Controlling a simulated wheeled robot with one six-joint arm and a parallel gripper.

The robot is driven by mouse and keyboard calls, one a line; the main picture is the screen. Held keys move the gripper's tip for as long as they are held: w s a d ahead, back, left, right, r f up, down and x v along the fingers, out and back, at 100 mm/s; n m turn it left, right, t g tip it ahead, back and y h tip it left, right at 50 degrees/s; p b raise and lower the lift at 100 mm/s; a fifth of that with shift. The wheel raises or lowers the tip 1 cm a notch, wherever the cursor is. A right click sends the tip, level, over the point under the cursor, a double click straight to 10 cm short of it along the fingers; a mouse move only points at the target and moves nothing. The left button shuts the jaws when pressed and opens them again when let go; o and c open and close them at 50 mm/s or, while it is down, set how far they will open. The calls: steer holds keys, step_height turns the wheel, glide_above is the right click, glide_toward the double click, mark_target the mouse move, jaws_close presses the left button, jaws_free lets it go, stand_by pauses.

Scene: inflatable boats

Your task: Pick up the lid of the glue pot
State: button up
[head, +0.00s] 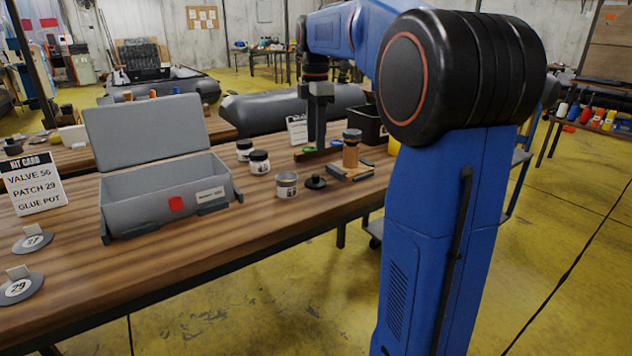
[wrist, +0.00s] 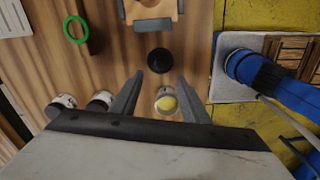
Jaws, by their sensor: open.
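The glue pot's lid (head: 315,182) is a small black disc with a knob, lying on the wooden table. It shows as a dark round shape in the wrist view (wrist: 160,60), just beyond my fingertips. The open glue pot (head: 287,185) is a pale tin standing left of the lid. In the wrist view the pot (wrist: 166,103) shows yellow glue and appears between my fingers. My gripper (wrist: 160,76) is open and empty, pointing down above the table.
Two black-lidded jars (head: 259,162) (head: 244,150) stand left of the pot. A wooden tool stand (head: 350,157) is close behind the lid, to the right. A green ring (wrist: 75,30) lies at the back. An open grey box (head: 150,208) and a kit card (head: 36,186) stand at left.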

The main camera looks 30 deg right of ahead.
mark_target(315, 175)
step_height(315, 175, down, 11)
steer(key=shift+a+r, duration=0.1)
jaws_close()
stand_by(0.6)
